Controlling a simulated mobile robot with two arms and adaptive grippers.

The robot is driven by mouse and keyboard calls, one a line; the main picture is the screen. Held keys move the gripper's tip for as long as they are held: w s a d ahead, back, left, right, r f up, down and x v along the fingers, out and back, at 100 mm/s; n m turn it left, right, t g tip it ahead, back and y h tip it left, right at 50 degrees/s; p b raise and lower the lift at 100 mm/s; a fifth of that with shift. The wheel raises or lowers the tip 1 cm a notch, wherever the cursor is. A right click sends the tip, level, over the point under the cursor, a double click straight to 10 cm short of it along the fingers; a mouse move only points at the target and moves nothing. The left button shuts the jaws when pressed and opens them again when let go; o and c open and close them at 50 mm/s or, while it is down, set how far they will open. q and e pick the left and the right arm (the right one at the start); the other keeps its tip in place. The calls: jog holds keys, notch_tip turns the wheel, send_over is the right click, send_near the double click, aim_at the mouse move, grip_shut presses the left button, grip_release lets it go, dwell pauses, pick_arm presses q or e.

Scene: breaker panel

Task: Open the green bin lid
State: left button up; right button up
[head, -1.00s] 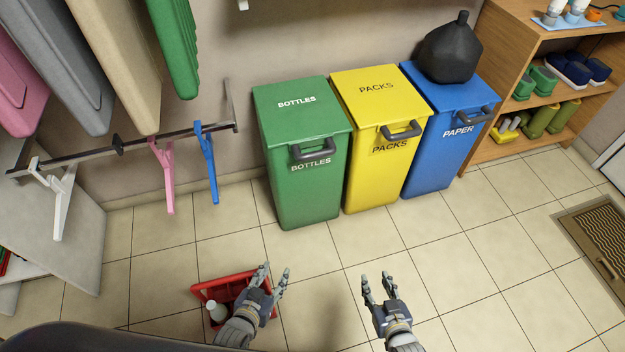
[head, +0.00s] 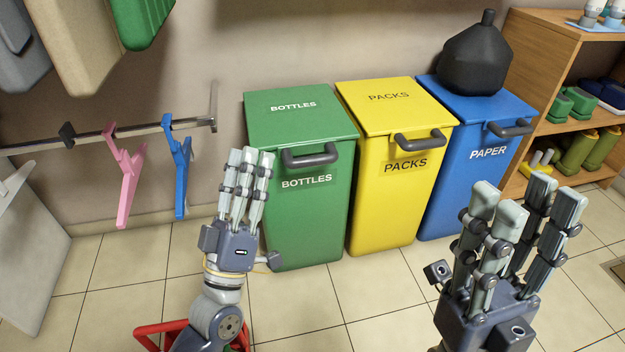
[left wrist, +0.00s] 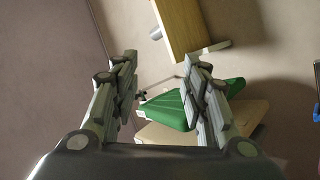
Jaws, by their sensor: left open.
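The green bin (head: 305,222) marked BOTTLES stands against the wall, left of the yellow bin. Its green lid (head: 298,122) lies shut, with a dark grey handle (head: 312,157) at its front edge. My left gripper (head: 250,165) is open and empty, fingers pointing up, just left of the handle. It covers part of the bin's left front; whether it touches the bin I cannot tell. The left wrist view shows its fingers (left wrist: 160,62) apart with nothing between the tips. My right gripper (head: 528,205) is open and empty, raised in front of the blue bin's lower right.
The yellow bin (head: 395,192) and blue bin (head: 465,180) stand to the right, with a black bag (head: 475,62) on the blue lid. A wooden shelf (head: 545,60) is at far right. A rail (head: 85,138) with pink and blue hangers is left. A red crate (head: 150,335) sits below my left arm.

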pick_arm(q)
jog(key=w+d+f+n+g+h, duration=0.2)
jog(key=w+f+g, duration=0.2)
jog(key=w+f, duration=0.35)
jog(key=n+g+h, duration=0.2)
jog(key=g, duration=0.3)
send_near(313, 161)
jog(key=f, duration=0.1)
jog(key=x, duration=0.3)
jog(key=b+x, duration=0.1)
jog(key=x, duration=0.6)
jog(key=shift+w+a+r, duration=0.1)
jog(key=shift+w, duration=0.4)
grip_shut()
